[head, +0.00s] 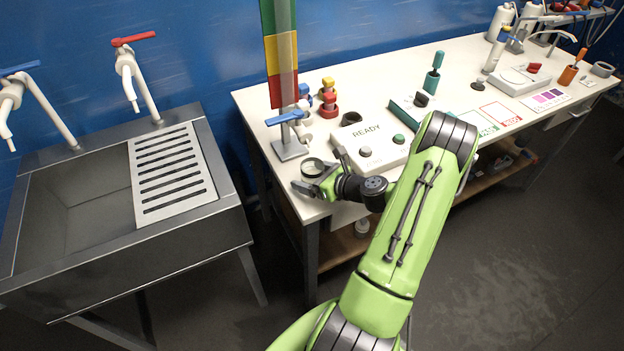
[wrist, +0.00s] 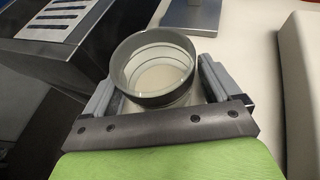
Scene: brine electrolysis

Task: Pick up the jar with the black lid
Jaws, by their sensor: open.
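A round jar (head: 312,167) with a dark rim stands at the front left corner of the white table. In the wrist view the jar (wrist: 155,68) shows a dark grey ring around its top and a pale inside; I see no closed black lid over it. My gripper (head: 314,184) is low at the table's corner, and in the wrist view its open fingers (wrist: 157,85) lie on either side of the jar. Whether the fingers touch the jar wall I cannot tell. The jar's lower part is hidden by my gripper.
A metal stand base (head: 290,149) with a blue-handled tap is close behind the jar. A white READY box (head: 372,146) is to the right. The steel sink (head: 85,200) is left, across a gap. Red and yellow pieces (head: 328,105) stand farther back.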

